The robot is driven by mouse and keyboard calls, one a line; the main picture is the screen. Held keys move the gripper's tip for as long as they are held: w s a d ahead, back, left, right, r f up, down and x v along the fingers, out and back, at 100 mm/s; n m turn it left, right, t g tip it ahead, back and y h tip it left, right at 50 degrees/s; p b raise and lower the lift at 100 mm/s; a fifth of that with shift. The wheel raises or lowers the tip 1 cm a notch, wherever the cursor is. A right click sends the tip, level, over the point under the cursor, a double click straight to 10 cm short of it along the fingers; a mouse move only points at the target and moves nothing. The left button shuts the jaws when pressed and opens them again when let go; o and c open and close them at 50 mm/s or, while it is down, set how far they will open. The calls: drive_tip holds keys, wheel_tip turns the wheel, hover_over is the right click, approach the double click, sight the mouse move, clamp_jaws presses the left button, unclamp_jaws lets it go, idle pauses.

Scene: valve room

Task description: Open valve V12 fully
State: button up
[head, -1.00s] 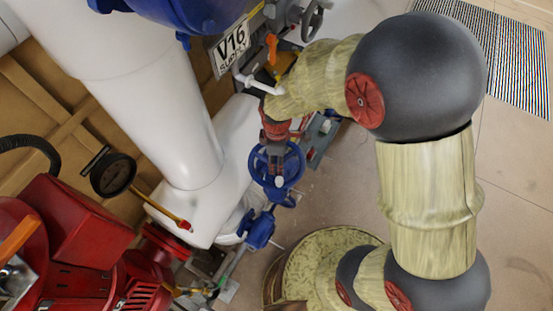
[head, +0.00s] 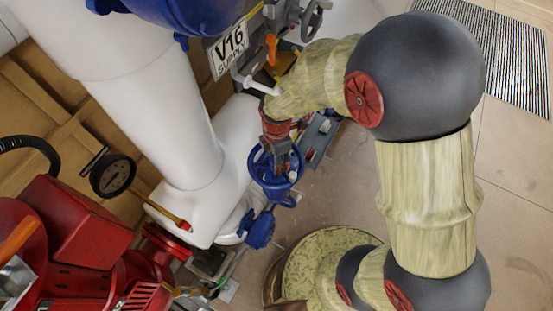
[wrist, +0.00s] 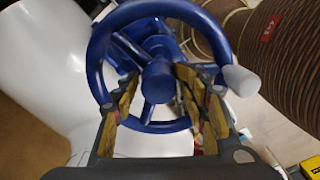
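A blue handwheel (head: 262,170) with a pale knob on its rim sits low beside the white pipe in the head view. In the wrist view the blue wheel (wrist: 97,50) fills the upper middle, with a round hub, several spokes and a grey knob (wrist: 241,81) at right. My gripper (head: 281,158) is at the wheel in the head view. In the wrist view my gripper (wrist: 163,88) has its two padded fingers apart, one on each side of the hub and lower spoke. Whether they touch the wheel I cannot tell. No V12 label is readable.
A V16 supply sign (head: 229,48) hangs above, near an orange lever (head: 271,48) and a grey handwheel (head: 312,18). A brown ribbed hose (wrist: 235,40) passes behind the wheel. Open floor lies at right.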

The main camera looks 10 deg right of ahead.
drive_tip(key=shift+o, duration=1.1)
drive_tip(key=shift+s+f, duration=0.1)
drive_tip(key=shift+f, duration=0.2)
drive_tip(key=shift+r, duration=0.1)
drive_tip(key=shift+r+p, duration=0.45)
drive_tip(key=shift+r, duration=0.1)
wheel_tip(320, 180, up, 6)
drive_tip(key=p, duration=0.3)
drive_tip(key=shift+a+p, duration=0.1)
drive_tip(key=shift+p, duration=0.3)
drive_tip(key=shift+f, duration=0.15)
drive_tip(key=m, duration=0.3)
drive_tip(key=shift+m, duration=0.4)
drive_tip(key=m, duration=0.4)
drive_tip(key=shift+m, duration=0.3)
